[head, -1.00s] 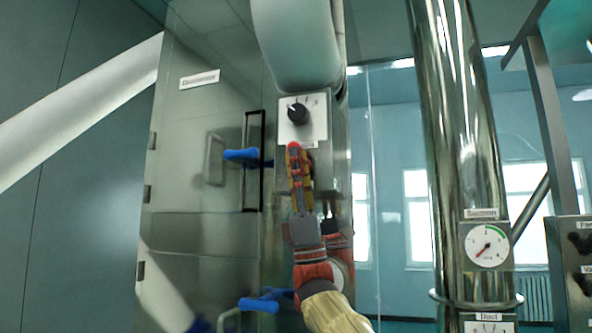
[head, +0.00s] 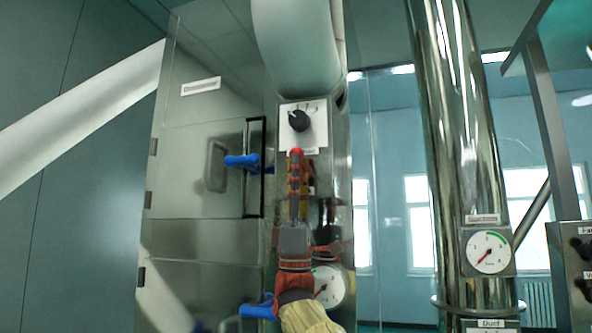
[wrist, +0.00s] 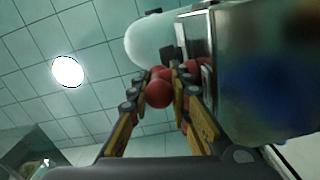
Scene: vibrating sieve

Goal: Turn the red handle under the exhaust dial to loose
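The dial (head: 299,121) is a black knob on a white plate on the steel cabinet front; its label is too small to read. The red handle (head: 297,153) shows as a red, ball-ended piece just under that plate, at the tips of my gripper (head: 298,165). In the wrist view, the red ball (wrist: 158,92) of the handle sits between my two fingers, which appear to touch it on both sides. My gripper points up at it from below. The rest of the handle is hidden behind the fingers.
Blue door handles (head: 242,160) and (head: 258,311) stick out from the cabinet on the left. A gauge (head: 330,287) is partly hidden by my arm. A shiny steel pipe with another gauge (head: 488,252) stands at the right. A glass pane edge lies between.

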